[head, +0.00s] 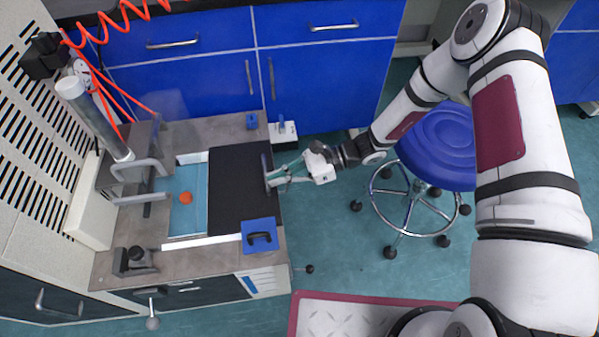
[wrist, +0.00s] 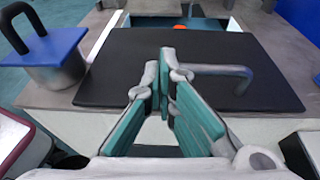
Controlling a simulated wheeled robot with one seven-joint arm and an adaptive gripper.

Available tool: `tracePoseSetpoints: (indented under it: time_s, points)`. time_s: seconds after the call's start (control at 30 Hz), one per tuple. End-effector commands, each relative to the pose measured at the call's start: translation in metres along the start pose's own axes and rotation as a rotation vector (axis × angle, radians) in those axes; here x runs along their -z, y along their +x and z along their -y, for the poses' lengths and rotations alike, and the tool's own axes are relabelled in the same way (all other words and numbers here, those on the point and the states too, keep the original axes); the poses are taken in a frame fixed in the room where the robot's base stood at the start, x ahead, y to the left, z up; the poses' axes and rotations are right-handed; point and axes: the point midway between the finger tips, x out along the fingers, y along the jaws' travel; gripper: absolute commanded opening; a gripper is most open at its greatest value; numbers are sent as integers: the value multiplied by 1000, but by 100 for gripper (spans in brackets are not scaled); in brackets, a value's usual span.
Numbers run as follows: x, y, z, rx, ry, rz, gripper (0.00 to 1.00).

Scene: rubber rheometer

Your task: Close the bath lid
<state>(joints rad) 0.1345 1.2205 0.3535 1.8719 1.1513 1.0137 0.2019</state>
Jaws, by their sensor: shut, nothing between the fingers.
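The black bath lid (head: 238,195) lies flat over the right part of the bath. The bath opening (head: 182,220) is uncovered to its left, showing a light blue interior. In the wrist view, the lid (wrist: 130,60) has a grey bar handle (wrist: 222,69) standing on it. My gripper (head: 268,179) is at the lid's right edge, beside the handle. In the wrist view, my gripper (wrist: 168,62) has its green-padded fingers together at the tips, with nothing held. The fingers overlap the near part of the lid and the left end of the handle; contact cannot be told.
An orange ball-like thing (head: 185,198) is in the uncovered bath. A blue cover with a black handle (head: 260,235) stands at the front right corner. A grey vertical cylinder (head: 95,118) and metal arms stand left of the opening. A blue stool (head: 440,145) is to the right.

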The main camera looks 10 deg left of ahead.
Motion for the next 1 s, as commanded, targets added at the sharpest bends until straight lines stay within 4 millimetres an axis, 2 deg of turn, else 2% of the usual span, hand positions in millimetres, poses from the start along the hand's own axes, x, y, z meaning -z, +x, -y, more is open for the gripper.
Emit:
tracePoseSetpoints:
  time_s: [0.03,0.2,0.4,0.6,1.0]
  points:
    - [-6,15,-1,-6,1,5,0]
    - [-17,55,0,-5,0,5,0]
    - [-25,87,2,-3,0,4,0]
    - [-29,100,4,-1,-1,3,0]
    - [-30,103,4,-2,-2,5,0]
